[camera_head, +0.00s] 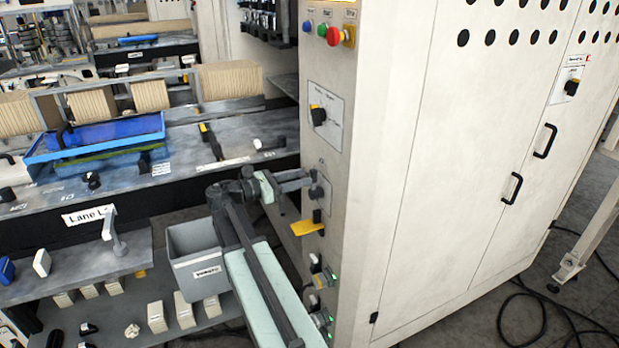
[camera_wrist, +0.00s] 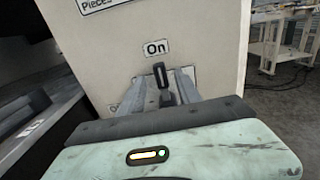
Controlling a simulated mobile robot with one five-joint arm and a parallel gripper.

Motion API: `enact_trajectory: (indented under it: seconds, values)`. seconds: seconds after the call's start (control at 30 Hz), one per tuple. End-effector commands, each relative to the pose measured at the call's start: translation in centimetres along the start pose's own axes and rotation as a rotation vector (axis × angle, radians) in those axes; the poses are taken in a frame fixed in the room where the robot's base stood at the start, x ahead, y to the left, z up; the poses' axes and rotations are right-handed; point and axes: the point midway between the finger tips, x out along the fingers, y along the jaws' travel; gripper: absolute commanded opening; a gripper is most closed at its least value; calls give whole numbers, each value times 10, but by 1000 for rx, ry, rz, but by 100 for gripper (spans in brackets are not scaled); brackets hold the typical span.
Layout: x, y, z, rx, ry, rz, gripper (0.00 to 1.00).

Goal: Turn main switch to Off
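The main switch is a black knob (camera_wrist: 161,75) on the pale cabinet face in the wrist view, standing upright beneath a label reading "On" (camera_wrist: 155,48). Another label at its lower left is mostly hidden by a finger. My gripper (camera_wrist: 163,92) has its two grey fingers apart, one on each side of the knob. I cannot tell whether they touch it. In the head view my gripper (camera_head: 310,182) reaches the narrow panel from the left, at the switch (camera_head: 319,192), which it partly covers.
A selector with a yellow part (camera_head: 318,115) sits above the switch, and coloured buttons (camera_head: 333,35) sit higher. A yellow plate (camera_head: 307,228) juts out below the switch. A grey bin (camera_head: 196,258) stands left of my arm. Cables (camera_head: 545,320) lie on the floor at right.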

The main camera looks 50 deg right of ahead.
Motion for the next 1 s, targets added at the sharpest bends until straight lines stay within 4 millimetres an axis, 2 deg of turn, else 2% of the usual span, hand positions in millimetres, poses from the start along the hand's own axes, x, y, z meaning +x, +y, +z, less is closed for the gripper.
enact_trajectory:
  seconds: [0.03, 0.2, 0.33, 0.53, 0.57, 0.7, 1.0]
  values:
    - [11, -1, 0, 0, 0, -4, 40]
    - [34, 0, 0, 1, 1, -1, 40]
    - [41, 0, 0, 1, 1, 1, 40]
    - [41, 0, 0, 1, 2, 1, 40]
    - [41, 0, 0, 1, 2, 2, 37]
    - [41, 0, -1, 2, 2, 2, 0]
    - [40, 1, 0, 2, 2, 4, 0]
